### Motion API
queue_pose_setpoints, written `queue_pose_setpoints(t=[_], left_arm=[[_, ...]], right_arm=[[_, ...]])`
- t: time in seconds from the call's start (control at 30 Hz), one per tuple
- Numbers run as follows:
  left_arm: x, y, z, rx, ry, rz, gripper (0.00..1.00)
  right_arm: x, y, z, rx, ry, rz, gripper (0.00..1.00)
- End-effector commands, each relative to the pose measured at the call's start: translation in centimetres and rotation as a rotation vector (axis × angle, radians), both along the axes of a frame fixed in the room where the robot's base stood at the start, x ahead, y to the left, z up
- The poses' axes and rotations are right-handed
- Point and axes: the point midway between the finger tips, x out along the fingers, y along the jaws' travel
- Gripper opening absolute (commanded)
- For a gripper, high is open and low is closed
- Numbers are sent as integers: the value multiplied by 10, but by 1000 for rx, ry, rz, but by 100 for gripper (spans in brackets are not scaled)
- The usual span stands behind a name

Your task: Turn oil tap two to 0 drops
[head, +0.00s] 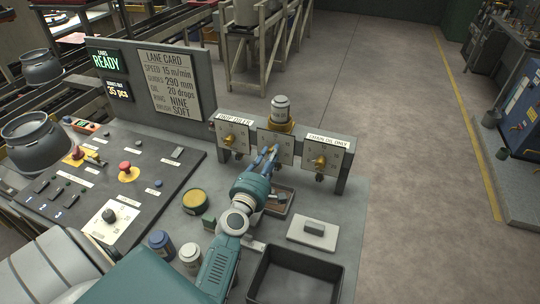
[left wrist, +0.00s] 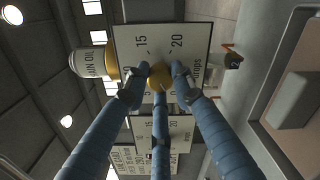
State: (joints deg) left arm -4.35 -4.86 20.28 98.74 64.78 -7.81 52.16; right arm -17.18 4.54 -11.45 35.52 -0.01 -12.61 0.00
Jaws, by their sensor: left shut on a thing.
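A grey bar holds three oil taps, each a pale plate with a brass knob: the left tap (head: 233,137), the middle tap (head: 287,148) and the right tap (head: 321,160). My left gripper (head: 268,155) reaches the middle tap. In the left wrist view its three blue fingers close around a brass knob (left wrist: 160,74) in front of a plate (left wrist: 187,38) with numbers 15 and 20 and the word drops. The fingers hide part of the dial, so I cannot read the knob's setting. My right gripper is not in view.
A white oil bottle on a brass base (head: 281,107) stands above the middle tap. A lane card (head: 170,82) reads oil 20 drops.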

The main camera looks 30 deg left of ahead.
Motion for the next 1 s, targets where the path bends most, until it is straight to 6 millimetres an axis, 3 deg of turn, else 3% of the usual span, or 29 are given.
queue_pose_setpoints(t=[0.5,0.53,0.6,1.0], left_arm=[[0,-4,-5,-23,4,-9,0],[0,-4,-5,-23,4,-9,28],[0,-4,-4,-23,3,-8,42],[-7,-3,-2,-19,-1,-2,43]], right_arm=[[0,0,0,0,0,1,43],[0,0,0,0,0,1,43],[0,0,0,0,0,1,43],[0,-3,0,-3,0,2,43]])
